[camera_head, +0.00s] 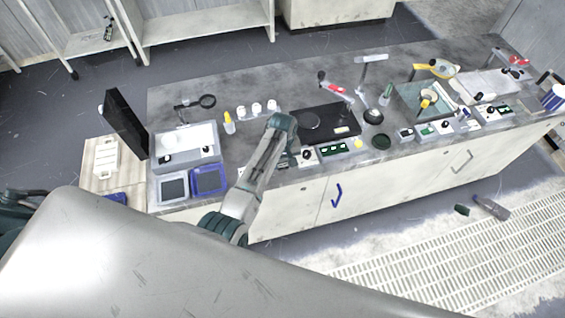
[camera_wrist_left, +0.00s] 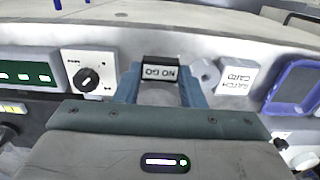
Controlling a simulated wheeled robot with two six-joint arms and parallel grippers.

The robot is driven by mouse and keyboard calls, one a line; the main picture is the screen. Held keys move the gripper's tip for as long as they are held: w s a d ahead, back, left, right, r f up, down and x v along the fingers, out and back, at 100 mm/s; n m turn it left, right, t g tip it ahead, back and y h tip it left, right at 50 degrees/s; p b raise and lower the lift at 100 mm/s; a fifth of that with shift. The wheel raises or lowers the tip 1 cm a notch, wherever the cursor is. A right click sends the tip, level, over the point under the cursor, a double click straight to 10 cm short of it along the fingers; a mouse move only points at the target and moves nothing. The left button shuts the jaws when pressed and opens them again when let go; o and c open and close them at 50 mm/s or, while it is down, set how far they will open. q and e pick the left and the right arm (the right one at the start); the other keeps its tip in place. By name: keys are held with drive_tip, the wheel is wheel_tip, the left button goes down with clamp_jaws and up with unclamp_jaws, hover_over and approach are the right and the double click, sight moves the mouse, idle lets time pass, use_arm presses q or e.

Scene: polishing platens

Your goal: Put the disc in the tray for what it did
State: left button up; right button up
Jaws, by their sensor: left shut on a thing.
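My left gripper (camera_wrist_left: 158,92) is shut on a pale grey piece (camera_wrist_left: 160,98), which I take to be the disc. Its lower part is hidden by my gripper body. A block marked NO GO (camera_wrist_left: 160,72), upside down in the left wrist view, lies just beyond the fingertips. In the head view my left arm crosses the bench front and hides most of the gripper. A blue-rimmed tray (camera_head: 208,180) and a grey-rimmed tray (camera_head: 173,188) sit at the bench's front left. The blue one also shows in the left wrist view (camera_wrist_left: 270,103). My right gripper is out of view.
A white card marked BATCH CARD (camera_wrist_left: 236,76) lies between gripper and blue tray. A knob box (camera_head: 308,156) and a green-lit panel (camera_head: 333,149) stand to the right of my arm. White cups (camera_head: 256,107) and a dark platen unit (camera_head: 335,117) are behind.

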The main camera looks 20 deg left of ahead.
sight(283, 165)
use_arm(q)
drive_tip(key=shift+s+d+r, duration=0.1)
drive_tip(key=shift+r, duration=1.45)
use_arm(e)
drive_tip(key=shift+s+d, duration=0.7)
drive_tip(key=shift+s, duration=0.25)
use_arm(q)
drive_tip(key=shift+r, duration=0.1)
drive_tip(key=shift+r, duration=0.2)
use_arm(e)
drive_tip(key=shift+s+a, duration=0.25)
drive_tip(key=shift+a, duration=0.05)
